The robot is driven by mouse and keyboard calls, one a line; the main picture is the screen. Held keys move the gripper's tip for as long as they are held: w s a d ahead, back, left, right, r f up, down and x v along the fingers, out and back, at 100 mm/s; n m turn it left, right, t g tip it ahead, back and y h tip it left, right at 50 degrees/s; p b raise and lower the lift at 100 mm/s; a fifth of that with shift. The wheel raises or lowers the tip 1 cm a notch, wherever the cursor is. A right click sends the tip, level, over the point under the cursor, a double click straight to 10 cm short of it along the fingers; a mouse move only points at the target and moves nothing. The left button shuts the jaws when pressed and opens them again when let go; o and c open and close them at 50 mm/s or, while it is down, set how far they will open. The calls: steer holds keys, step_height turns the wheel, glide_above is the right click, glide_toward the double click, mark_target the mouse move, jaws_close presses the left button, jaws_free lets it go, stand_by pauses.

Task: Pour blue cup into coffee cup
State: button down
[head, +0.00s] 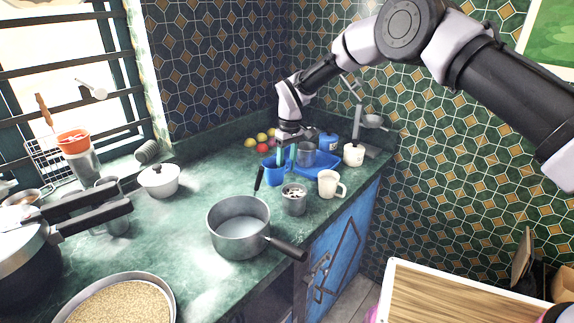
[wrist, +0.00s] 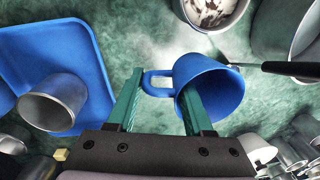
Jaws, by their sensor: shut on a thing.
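The blue cup (head: 275,173) is near the counter's back corner; it also shows in the wrist view (wrist: 212,82). My gripper (head: 287,158) is over it, pointing down. In the wrist view, my gripper's green fingers (wrist: 163,105) straddle the cup's handle and near wall, one finger inside the rim. They are shut on the cup. It looks about upright; I cannot tell whether it touches the counter. Its contents are hidden. A cream mug (head: 329,184), possibly the coffee cup, stands to the right. A grey cup (head: 293,199) with dark and white contents stands in front; it also shows in the wrist view (wrist: 212,10).
A blue tray (head: 322,166) with a metal cup (head: 305,154) lies behind. A saucepan (head: 238,228) stands in front, its handle toward the counter's right edge. A white lidded pot (head: 159,180) is left, and a white jar (head: 353,154) is at the back right.

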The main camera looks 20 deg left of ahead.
steer(key=shift+r, duration=0.1)
steer(key=shift+r, duration=1.9)
